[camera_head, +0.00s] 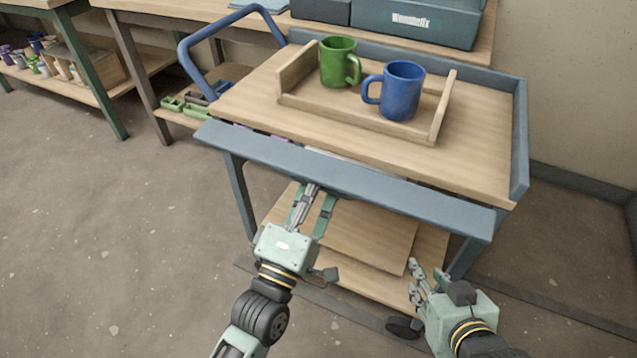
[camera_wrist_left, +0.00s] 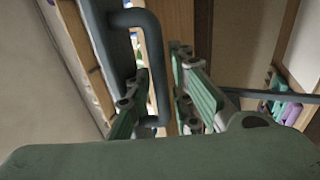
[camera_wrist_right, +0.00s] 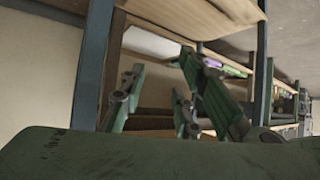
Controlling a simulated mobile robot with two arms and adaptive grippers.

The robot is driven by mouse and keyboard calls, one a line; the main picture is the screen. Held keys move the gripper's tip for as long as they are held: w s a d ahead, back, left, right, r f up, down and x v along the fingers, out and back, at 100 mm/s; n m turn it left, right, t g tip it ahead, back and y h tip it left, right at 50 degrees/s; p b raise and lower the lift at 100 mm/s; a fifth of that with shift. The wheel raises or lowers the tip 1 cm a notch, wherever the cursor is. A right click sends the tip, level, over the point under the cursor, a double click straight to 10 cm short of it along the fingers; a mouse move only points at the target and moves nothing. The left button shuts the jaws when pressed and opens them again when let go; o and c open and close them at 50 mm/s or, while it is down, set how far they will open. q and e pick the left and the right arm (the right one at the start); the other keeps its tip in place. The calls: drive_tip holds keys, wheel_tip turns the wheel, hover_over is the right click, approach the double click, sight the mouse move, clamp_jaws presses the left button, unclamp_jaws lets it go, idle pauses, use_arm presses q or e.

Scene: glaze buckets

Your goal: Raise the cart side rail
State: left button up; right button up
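The wooden-topped cart (camera_head: 470,160) has a blue-grey side rail (camera_head: 400,196) along its near side, sitting lower than the top surface. In the left wrist view, a dark U-shaped handle (camera_wrist_left: 151,62) stands out from a blue-grey bar (camera_wrist_left: 113,55), apparently the rail. My left gripper (camera_head: 313,200) is below the rail's near edge, pointing at the cart. Its fingers (camera_wrist_left: 168,95) are apart with part of the handle between them; I cannot tell whether they touch it. My right gripper (camera_head: 425,285) is open and empty, low in front of the cart's right part.
A wooden tray (camera_head: 300,93) on the cart holds a green mug (camera_head: 338,62) and a blue mug (camera_head: 402,90). A blue push handle (camera_head: 187,62) rises at the cart's left. A workbench (camera_head: 480,45) stands behind. Open floor (camera_head: 110,230) lies at left.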

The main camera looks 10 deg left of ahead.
use_arm(q)
drive_tip(key=shift+c, duration=0.4)
clamp_jaws()
use_arm(e)
drive_tip(key=shift+r, duration=0.1)
use_arm(q)
drive_tip(key=r+g+p, duration=0.1)
drive_tip(key=p, duration=0.5)
drive_tip(key=shift+s+g+y, duration=0.1)
drive_tip(key=shift+g+y, duration=0.2)
use_arm(e)
drive_tip(key=s+d+f+g+h, duration=0.2)
drive_tip(key=s+d+f+g, duration=0.2)
drive_tip(key=s+f+g, duration=0.45)
use_arm(q)
drive_tip(key=g+p, duration=0.1)
drive_tip(key=p, duration=0.4)
drive_tip(key=shift+s+a+r, duration=0.1)
drive_tip(key=shift+s, duration=0.05)
use_arm(e)
drive_tip(key=s+f, duration=0.3)
drive_tip(key=f, duration=0.5)
drive_tip(key=s+f, duration=0.4)
drive_tip(key=f, duration=0.5)
drive_tip(key=shift+d+f, duration=0.15)
drive_tip(key=shift+f, duration=0.15)
